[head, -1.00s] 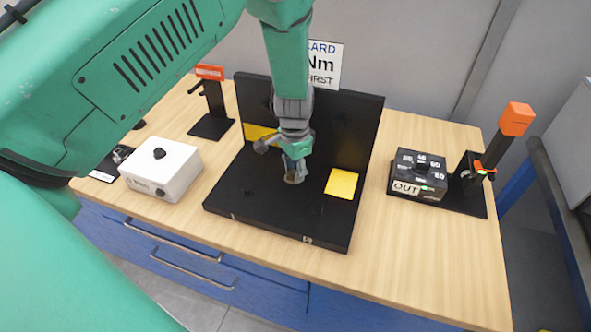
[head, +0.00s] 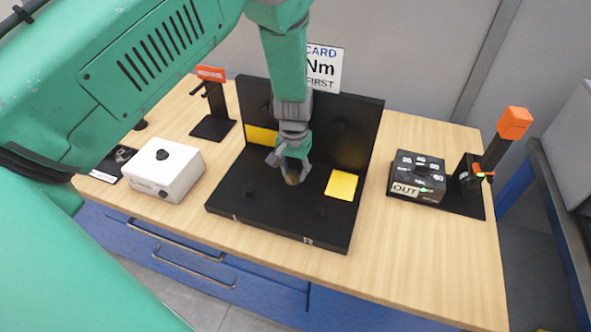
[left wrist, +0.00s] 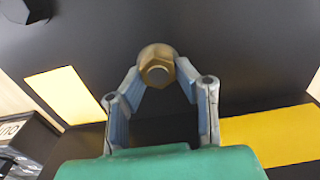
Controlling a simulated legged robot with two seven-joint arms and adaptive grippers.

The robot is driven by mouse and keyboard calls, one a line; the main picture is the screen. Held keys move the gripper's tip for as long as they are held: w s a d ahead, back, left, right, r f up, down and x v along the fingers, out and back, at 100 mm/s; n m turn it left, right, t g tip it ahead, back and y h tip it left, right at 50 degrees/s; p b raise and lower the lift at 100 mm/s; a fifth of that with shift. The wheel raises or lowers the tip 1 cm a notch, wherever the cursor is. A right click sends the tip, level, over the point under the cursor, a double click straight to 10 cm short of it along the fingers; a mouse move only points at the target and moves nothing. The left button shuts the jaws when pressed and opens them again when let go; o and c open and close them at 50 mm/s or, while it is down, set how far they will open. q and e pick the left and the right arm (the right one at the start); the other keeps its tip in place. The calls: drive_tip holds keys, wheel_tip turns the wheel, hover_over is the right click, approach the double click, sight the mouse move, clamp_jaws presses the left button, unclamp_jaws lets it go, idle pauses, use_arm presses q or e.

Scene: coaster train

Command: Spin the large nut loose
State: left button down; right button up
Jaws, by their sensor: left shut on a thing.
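The large nut (left wrist: 157,64) is brass-coloured and hexagonal, with a bolt end showing in its middle in the left wrist view. It also shows in the head view (head: 292,178) as a small brown piece under my gripper. My left gripper (left wrist: 157,72) has its two fingertips on either side of the nut and is shut on it. In the head view the left gripper (head: 293,170) points down over the black fixture (head: 270,215). The fingers partly hide the nut there. My right gripper is not in view.
Yellow patches (head: 341,185) mark the black fixture, whose upright panel (head: 350,125) stands behind the gripper. A white box (head: 165,180) stands left. A black dial box (head: 418,175) and an orange-topped stand (head: 513,123) stand right. The wooden bench front right is clear.

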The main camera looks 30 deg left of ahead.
use_arm(q)
drive_tip(key=n, duration=0.5)
drive_tip(key=shift+w+a+r+n+p, duration=0.1)
drive_tip(key=shift+a+n+p, duration=0.1)
drive_tip(key=shift+n+p, duration=0.15)
drive_tip(key=n, duration=0.5)
drive_tip(key=shift+a+p, duration=0.1)
drive_tip(key=shift+p, duration=0.25)
drive_tip(key=n, duration=0.5)
drive_tip(key=shift+s+n+p, duration=0.3)
drive_tip(key=shift+n, duration=0.05)
drive_tip(key=n, duration=0.5)
drive_tip(key=shift+s+n+p, duration=0.15)
drive_tip(key=shift+n+p, duration=0.2)
drive_tip(key=shift+n, duration=0.05)
drive_tip(key=c, duration=1.2)
unclamp_jaws()
